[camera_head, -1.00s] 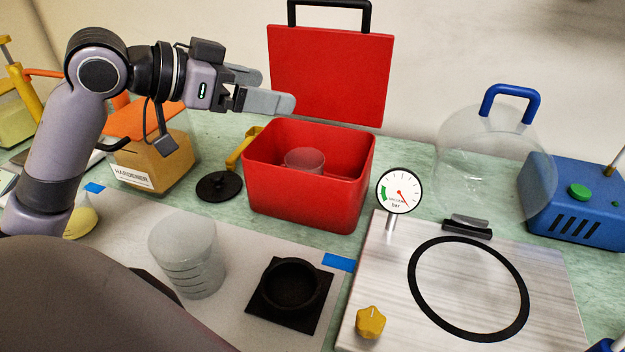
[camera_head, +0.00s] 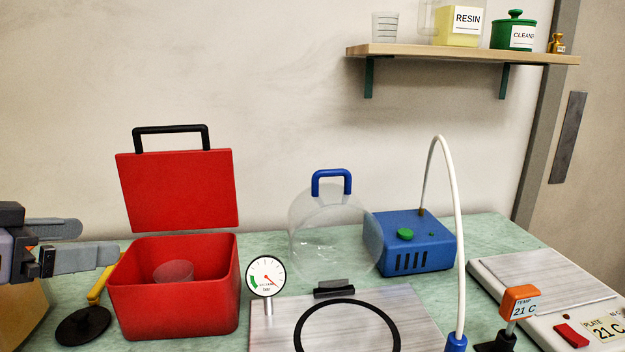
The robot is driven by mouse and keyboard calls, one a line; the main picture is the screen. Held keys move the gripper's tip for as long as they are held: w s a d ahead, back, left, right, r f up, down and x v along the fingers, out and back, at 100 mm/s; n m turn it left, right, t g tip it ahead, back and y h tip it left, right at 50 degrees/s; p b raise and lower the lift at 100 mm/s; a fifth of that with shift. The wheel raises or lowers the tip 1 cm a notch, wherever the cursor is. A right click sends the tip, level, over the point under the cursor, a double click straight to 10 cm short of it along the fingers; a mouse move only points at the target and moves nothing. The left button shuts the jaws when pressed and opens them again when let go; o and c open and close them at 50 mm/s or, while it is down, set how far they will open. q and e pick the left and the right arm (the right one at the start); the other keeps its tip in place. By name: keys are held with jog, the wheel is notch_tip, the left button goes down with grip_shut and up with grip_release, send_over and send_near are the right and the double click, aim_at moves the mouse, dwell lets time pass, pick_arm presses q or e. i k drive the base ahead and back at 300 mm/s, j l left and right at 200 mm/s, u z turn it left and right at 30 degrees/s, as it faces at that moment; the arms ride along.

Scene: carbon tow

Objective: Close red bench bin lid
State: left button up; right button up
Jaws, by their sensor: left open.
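The red bench bin (camera_head: 172,309) stands on the green bench at the left. Its red lid (camera_head: 180,191) is open, upright behind the bin, with a black handle (camera_head: 171,129) on its top edge. A clear cup (camera_head: 173,272) is inside the bin. My left gripper (camera_head: 97,244) comes in at the left edge. Its fingers are apart and empty, just left of the bin, below and left of the lid, not seen touching either. My right gripper is not in view.
A black round lid (camera_head: 83,326) lies left of the bin. A pressure gauge (camera_head: 266,277) stands close at its right, before a clear dome (camera_head: 332,232) with a blue handle. A blue pump (camera_head: 412,243) and a wall shelf (camera_head: 465,54) are further right.

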aim_at(188, 189)
jog(key=k, duration=1.25)
